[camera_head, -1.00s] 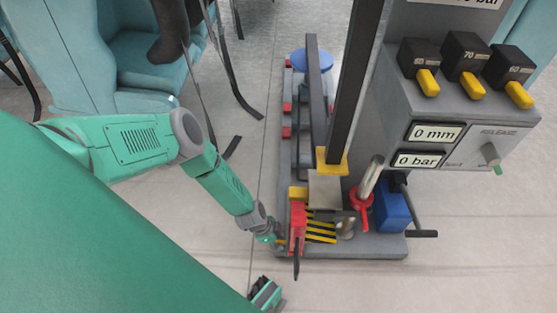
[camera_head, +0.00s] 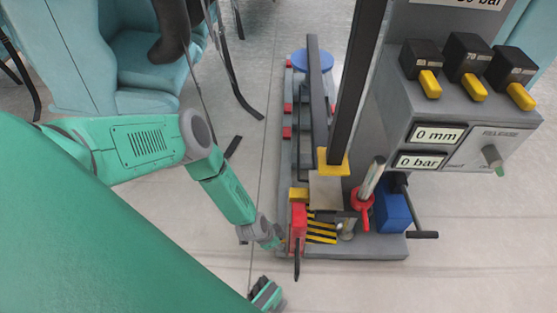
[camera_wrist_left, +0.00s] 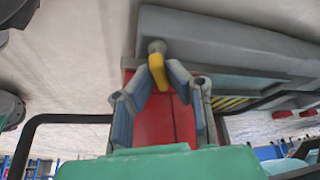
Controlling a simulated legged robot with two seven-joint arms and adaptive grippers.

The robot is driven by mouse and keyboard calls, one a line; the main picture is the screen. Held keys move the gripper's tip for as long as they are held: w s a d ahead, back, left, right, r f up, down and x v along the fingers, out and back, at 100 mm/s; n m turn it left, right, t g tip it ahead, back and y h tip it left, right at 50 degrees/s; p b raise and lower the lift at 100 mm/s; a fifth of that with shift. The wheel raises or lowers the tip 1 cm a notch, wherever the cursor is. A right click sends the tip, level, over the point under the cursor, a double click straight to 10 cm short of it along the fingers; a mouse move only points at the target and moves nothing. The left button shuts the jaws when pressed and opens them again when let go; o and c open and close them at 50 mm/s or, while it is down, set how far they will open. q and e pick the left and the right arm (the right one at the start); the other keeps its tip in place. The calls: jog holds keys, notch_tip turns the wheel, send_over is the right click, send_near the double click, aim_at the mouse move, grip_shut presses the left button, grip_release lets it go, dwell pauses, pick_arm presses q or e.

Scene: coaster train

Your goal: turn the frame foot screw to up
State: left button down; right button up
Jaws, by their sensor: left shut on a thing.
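My left gripper (camera_head: 281,243) reaches the left side of the red block (camera_head: 298,222) at the near end of the grey frame base. In the left wrist view my left gripper (camera_wrist_left: 161,92) has its two fingers on either side of a small yellow lever (camera_wrist_left: 158,70) with a grey round end, and is shut on it. This lever appears to be the foot screw's handle. It stands in front of a red surface (camera_wrist_left: 160,125). In the head view the lever is hidden by the gripper. A green and dark part, apparently my right gripper (camera_head: 266,293), shows at the bottom edge; its fingers are unclear.
The grey press frame (camera_head: 385,245) carries a dark upright post (camera_head: 355,85), a red-collared metal cylinder (camera_head: 371,180) and a blue box (camera_head: 392,208). A control panel (camera_head: 470,130) with yellow switches and displays stands right.

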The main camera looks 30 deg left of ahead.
pick_arm(q)
jog(key=n, duration=0.2)
jog(key=n+y, duration=0.1)
jog(key=shift+w+d+n+t, duration=0.15)
jog(key=shift+d+n+t, duration=0.05)
jog(key=shift+n+t, duration=0.2)
jog(key=shift+n+y, duration=0.9)
jog(key=shift+n, duration=1)
jog(key=shift+w, duration=0.1)
jog(key=c, duration=1.6)
grip_release()
jog(key=shift+s, duration=0.2)
